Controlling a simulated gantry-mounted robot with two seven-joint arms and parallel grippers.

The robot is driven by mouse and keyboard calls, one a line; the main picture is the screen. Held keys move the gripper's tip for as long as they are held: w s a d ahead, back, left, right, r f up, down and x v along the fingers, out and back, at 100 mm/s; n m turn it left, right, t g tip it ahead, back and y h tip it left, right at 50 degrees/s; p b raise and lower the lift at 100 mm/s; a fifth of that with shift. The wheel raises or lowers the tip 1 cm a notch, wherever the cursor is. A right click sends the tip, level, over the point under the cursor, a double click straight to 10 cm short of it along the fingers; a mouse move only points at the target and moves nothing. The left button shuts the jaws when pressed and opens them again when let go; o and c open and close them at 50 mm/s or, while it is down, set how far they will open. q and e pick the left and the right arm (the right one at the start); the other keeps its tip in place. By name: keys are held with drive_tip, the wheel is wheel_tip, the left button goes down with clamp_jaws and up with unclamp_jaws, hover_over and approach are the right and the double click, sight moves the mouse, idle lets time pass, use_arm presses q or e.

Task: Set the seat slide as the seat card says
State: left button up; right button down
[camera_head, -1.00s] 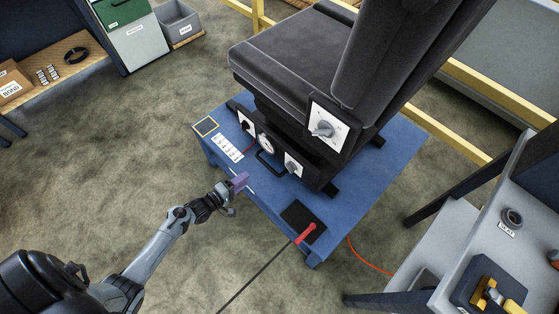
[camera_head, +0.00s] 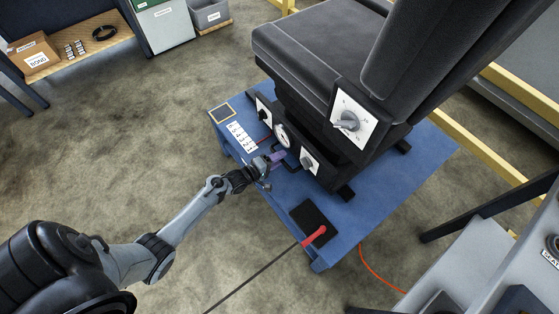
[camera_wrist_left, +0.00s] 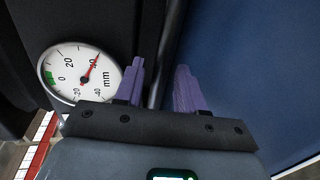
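The black seat (camera_head: 310,65) stands on a blue platform (camera_head: 385,195). On its base are a round white dial (camera_head: 282,136) and a black handle loop, now mostly hidden by my left gripper (camera_head: 278,158). In the left wrist view the dial (camera_wrist_left: 82,88) is marked in mm; its red needle points to the upper right, over a partly covered number, and a green band is at the left. My left gripper (camera_wrist_left: 160,88) has its purple fingers apart, with a dark bar (camera_wrist_left: 159,55) between or just beyond them. My right gripper is not in view.
A knob on a white plate (camera_head: 350,121) is on the seat's side; a smaller knob plate (camera_head: 309,162) is below. A white strip of marks (camera_head: 240,137) lies on the platform. A red-handled lever (camera_head: 315,236) stands in front. A grey trolley (camera_head: 480,260) is at the right.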

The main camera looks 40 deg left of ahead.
use_arm(q)
drive_tip(key=shift+w+d, duration=0.1)
drive_tip(key=shift+w, duration=0.3)
drive_tip(key=shift+c, duration=0.3)
drive_tip(key=shift+s, duration=0.1)
clamp_jaws()
